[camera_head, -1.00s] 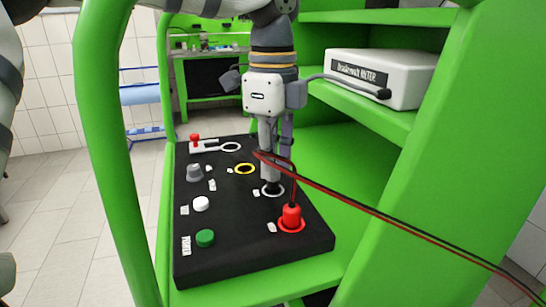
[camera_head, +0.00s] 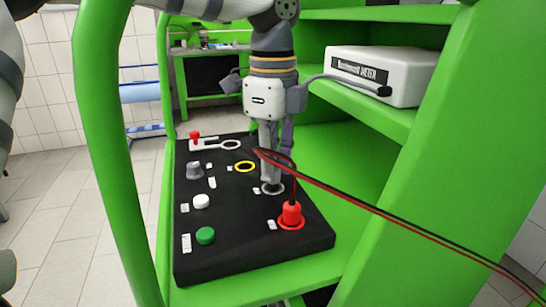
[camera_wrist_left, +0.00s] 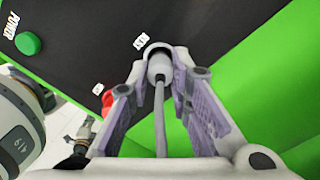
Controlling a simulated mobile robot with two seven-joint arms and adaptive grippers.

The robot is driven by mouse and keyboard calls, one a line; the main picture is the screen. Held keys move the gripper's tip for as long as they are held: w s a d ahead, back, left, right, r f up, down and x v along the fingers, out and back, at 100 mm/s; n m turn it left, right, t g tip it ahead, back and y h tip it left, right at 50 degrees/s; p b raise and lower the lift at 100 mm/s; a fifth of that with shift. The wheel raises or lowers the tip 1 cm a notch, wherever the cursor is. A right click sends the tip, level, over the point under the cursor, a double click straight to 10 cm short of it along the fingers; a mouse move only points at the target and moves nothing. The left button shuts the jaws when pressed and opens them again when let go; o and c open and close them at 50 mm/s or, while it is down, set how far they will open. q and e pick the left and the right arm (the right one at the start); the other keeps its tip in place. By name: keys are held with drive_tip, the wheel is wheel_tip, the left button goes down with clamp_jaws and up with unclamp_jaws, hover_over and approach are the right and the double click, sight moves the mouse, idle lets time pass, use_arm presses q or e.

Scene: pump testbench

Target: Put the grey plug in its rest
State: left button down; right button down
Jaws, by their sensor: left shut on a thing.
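My left gripper (camera_head: 269,181) points down over the black panel (camera_head: 225,265), its fingers shut on the grey plug (camera_wrist_left: 159,64). In the left wrist view the plug sits between the fingertips and its cable runs back between the fingers. In the head view the fingers mostly hide the plug. Its lower end stands at a pale grey ring (camera_head: 272,189) on the panel, upright. How deep it sits in the ring is hidden. My right gripper is not in view.
A red plug (camera_head: 291,213) stands in a red ring just in front. A yellow ring (camera_head: 245,167) lies behind left. Black and red cables (camera_head: 400,218) run off to the right. A white meter (camera_head: 382,77) stands on the green shelf. Green frame posts (camera_head: 110,160) flank the panel.

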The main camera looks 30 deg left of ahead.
use_arm(q)
drive_tip(key=shift+f, duration=0.65)
drive_tip(key=c, duration=1)
unclamp_jaws()
drive_tip(key=shift+r, duration=4.05)
